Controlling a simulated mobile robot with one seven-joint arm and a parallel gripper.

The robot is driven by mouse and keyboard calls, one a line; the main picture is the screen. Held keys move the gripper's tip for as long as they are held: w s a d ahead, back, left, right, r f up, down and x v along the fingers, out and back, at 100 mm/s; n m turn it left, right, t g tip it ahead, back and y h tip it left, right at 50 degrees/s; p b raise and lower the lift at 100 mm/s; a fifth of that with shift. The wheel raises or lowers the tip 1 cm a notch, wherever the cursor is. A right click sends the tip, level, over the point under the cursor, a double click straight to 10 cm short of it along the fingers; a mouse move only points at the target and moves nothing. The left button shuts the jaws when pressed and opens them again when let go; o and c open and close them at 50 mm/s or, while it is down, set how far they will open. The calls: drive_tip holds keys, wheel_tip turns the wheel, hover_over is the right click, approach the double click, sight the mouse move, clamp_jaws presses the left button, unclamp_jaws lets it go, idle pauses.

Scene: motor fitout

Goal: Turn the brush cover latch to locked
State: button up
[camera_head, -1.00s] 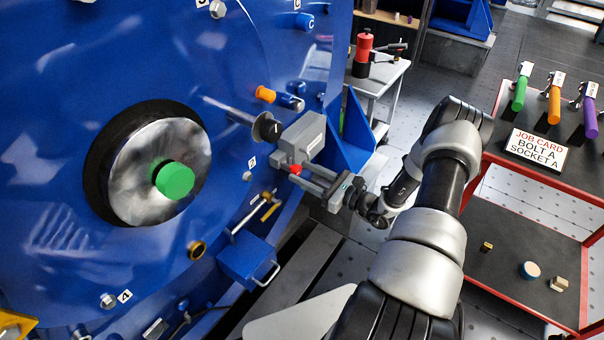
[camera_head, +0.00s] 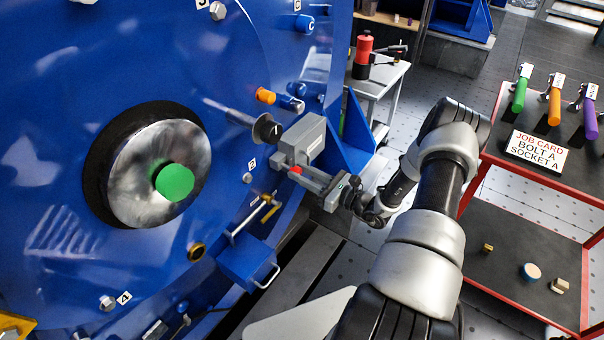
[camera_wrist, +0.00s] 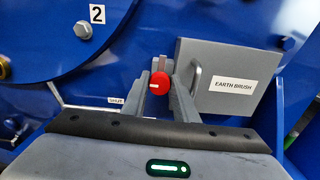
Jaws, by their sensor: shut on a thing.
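The brush cover latch is a small red knob (camera_wrist: 159,83) with a white mark that points left in the wrist view. It also shows as a red spot (camera_head: 295,170) in the head view. It sits beside the grey brush cover (camera_wrist: 224,78), labelled EARTH BRUSH, which also shows in the head view (camera_head: 303,138). My gripper (camera_wrist: 160,90) has its two grey fingers on either side of the red knob and is shut on it. In the head view my gripper (camera_head: 303,173) reaches in from the right. A small label (camera_wrist: 116,100), hard to read, is left of the knob.
The blue motor housing (camera_head: 60,130) fills the left, with a shaft end capped in green (camera_head: 175,181). A handle with an orange tip (camera_head: 266,96) stands above. A red-edged cart (camera_head: 500,250) with tools and a job card (camera_head: 537,149) stands at right.

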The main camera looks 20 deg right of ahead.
drive_tip(key=m, duration=0.4)
drive_tip(key=shift+m, duration=0.3)
drive_tip(key=m, duration=0.4)
drive_tip(key=shift+d+f+p, duration=0.1)
drive_tip(key=shift+p, duration=0.3)
drive_tip(key=m, duration=0.5)
drive_tip(key=shift+f, duration=0.1)
drive_tip(key=shift+m+p, duration=0.35)
drive_tip(key=shift+m, duration=1.55)
drive_tip(key=shift+f, duration=0.1)
drive_tip(key=o, duration=1)
drive_tip(key=p+v, duration=0.2)
drive_tip(key=v, duration=1.5)
drive_tip(key=shift+s+d, duration=0.15)
drive_tip(key=shift+s, duration=0.05)
